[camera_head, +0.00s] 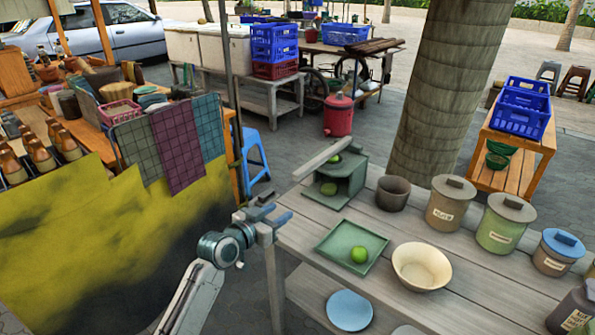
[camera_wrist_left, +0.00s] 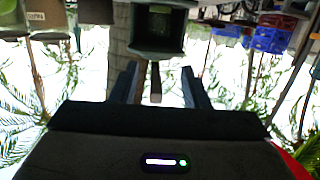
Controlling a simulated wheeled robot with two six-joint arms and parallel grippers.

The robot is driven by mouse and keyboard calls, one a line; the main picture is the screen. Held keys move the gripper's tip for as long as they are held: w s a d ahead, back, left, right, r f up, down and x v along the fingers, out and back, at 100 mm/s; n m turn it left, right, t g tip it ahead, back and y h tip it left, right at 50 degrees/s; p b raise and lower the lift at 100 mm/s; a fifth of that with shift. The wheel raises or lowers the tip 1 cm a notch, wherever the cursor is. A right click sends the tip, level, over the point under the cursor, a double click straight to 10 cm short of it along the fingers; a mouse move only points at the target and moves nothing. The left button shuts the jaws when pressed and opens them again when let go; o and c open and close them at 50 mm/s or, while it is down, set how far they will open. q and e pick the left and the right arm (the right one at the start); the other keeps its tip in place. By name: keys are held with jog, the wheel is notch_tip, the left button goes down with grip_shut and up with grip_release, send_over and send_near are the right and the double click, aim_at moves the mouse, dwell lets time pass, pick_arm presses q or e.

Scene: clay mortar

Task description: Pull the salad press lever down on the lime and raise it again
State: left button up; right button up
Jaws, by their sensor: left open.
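The green salad press (camera_head: 345,180) stands at the back left of the plank table. Its pale lever (camera_head: 324,158) is raised and slants out to the left. In the left wrist view, which looks upside down, the press (camera_wrist_left: 158,50) is ahead and the lever end (camera_wrist_left: 156,85) appears between the fingers. My right gripper is not in view.
A green tray (camera_head: 325,240) with a lime (camera_head: 359,255) lies near the gripper. A cream bowl (camera_head: 421,266), dark cup (camera_head: 393,192) and lidded canisters (camera_head: 451,202) stand to the right. A tree trunk (camera_head: 440,90) rises behind the table. Bare planks lie between press and tray.

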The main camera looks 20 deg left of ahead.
pick_arm(q)
jog(key=t+h, duration=0.1)
jog(key=t, duration=0.1)
send_near(304, 168)
jog(key=shift+m, duration=0.3)
jog(key=p+x, duration=0.1)
jog(key=x, duration=0.7)
jog(key=shift+w+f, duration=0.2)
jog(key=shift+w, duration=0.15)
jog(key=shift+w+d, duration=0.3)
jog(key=shift+w, duration=0.4)
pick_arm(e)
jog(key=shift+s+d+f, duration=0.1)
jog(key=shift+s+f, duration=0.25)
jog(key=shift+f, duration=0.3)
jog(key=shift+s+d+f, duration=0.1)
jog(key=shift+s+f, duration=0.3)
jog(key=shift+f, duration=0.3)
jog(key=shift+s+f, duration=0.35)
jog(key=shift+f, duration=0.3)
pick_arm(q)
jog(key=shift+c, duration=0.4)
grip_shut()
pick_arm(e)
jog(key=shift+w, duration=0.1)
